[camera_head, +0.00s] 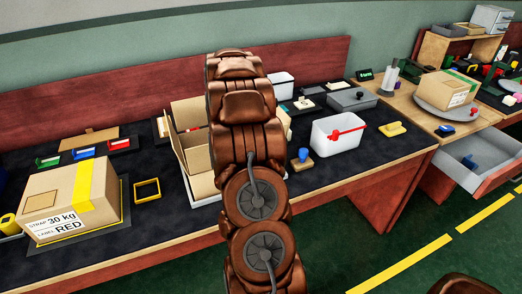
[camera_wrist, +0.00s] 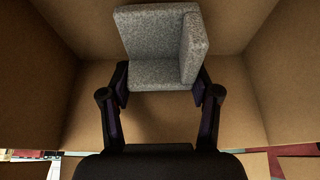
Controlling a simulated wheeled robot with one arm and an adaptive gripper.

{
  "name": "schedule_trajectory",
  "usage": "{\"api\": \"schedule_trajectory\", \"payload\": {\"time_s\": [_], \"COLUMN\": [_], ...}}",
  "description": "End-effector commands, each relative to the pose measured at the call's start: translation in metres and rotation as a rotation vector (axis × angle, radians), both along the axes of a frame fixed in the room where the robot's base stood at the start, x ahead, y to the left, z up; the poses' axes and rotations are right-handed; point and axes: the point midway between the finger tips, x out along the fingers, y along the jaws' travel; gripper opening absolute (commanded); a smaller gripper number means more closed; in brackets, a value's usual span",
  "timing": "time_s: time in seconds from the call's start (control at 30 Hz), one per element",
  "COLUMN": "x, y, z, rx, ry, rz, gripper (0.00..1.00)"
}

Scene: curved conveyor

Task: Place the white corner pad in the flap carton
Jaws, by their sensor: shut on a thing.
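In the wrist view, my gripper (camera_wrist: 163,92) is shut on the white corner pad (camera_wrist: 150,42), which looks grey and speckled, an L-shaped block. The pad is held between the two fingers, with the brown cardboard walls of the flap carton (camera_wrist: 42,85) around it on several sides. I cannot tell whether the pad touches the carton's bottom. In the head view, the open flap carton (camera_head: 188,115) stands on the dark bench, partly hidden behind my arm. My gripper and the pad are hidden there.
A closed carton with a yellow strap (camera_head: 75,197) stands at the left, near a yellow square frame (camera_head: 147,190). A white bin (camera_head: 337,135) with a red item is right of my arm, with a blue-knobbed block (camera_head: 302,159) beside it. A back panel (camera_head: 150,62) runs behind the bench.

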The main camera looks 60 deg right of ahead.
Motion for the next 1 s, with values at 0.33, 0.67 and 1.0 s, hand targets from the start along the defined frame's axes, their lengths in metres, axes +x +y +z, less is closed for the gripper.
{"api": "schedule_trajectory", "payload": {"time_s": [0.33,0.67,1.0], "x": [-0.001,-0.001,-0.001], "y": [0.000,0.000,0.000], "z": [-0.017,-0.020,-0.020], "rx": [0.001,0.001,0.001], "ry": [0.002,0.002,0.002], "rz": [-0.001,0.000,0.000], "gripper": [0.44,0.67,0.87]}}
